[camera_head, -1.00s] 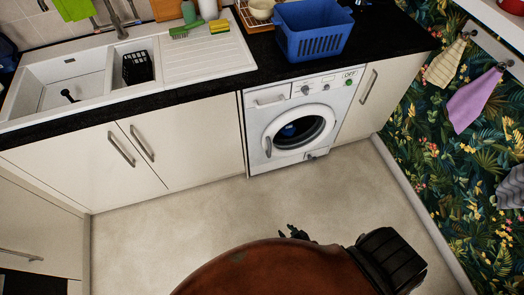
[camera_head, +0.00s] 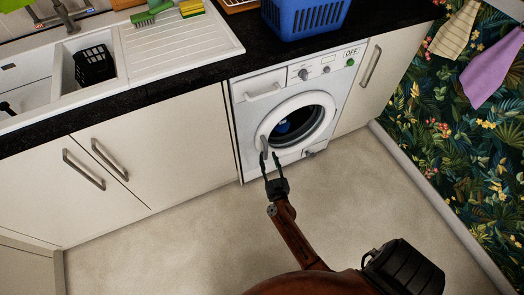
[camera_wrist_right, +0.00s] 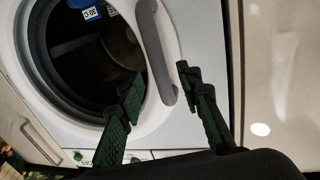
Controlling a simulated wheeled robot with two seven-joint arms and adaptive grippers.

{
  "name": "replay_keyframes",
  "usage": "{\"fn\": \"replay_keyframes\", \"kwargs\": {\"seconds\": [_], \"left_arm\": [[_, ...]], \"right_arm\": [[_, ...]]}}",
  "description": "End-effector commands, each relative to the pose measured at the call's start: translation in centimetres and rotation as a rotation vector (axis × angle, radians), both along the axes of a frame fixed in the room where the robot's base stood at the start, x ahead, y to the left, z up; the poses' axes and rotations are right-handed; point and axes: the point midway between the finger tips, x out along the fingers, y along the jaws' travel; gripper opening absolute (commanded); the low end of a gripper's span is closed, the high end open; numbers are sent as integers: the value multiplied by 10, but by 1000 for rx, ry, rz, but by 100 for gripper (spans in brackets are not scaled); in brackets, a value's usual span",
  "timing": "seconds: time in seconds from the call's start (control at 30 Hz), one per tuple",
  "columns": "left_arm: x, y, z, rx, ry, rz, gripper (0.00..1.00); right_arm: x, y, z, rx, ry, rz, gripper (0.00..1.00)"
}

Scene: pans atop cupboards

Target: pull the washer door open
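The white washer (camera_head: 240,130) stands under the dark counter. Its round door (camera_head: 322,125) looks closed, with a white ring around dark glass and something blue behind it. A grey curved handle (camera_head: 263,143) is on the door's left side. My right gripper (camera_head: 269,156) is open at the handle's lower end. In the right wrist view, the handle (camera_wrist_right: 153,45) runs down between the two spread fingers of my right gripper (camera_wrist_right: 161,75). A gap shows between the handle and the right-hand finger; contact with the other finger is unclear. My left gripper is not in view.
Cream cupboards (camera_head: 155,165) with bar handles flank the washer. A blue basket (camera_head: 305,18) sits on the counter above it, and a white sink (camera_head: 185,45) is to the left. The beige floor (camera_head: 180,245) in front is clear. A leaf-patterned wall (camera_head: 440,130) is at right.

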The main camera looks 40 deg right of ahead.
Motion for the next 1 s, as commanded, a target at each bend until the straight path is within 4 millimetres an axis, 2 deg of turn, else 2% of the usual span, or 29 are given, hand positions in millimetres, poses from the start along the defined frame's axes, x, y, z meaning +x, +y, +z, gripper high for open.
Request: {"fn": "replay_keyframes", "kwargs": {"seconds": [0.17,0.4,0.7,1.0], "left_arm": [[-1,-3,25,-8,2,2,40],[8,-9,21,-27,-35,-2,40],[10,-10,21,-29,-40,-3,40],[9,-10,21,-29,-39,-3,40]], "right_arm": [[23,-11,-3,0,1,0,33],[42,-20,-3,0,3,1,33],[45,-20,-1,0,3,2,33],[44,-20,-2,0,3,1,12]]}}
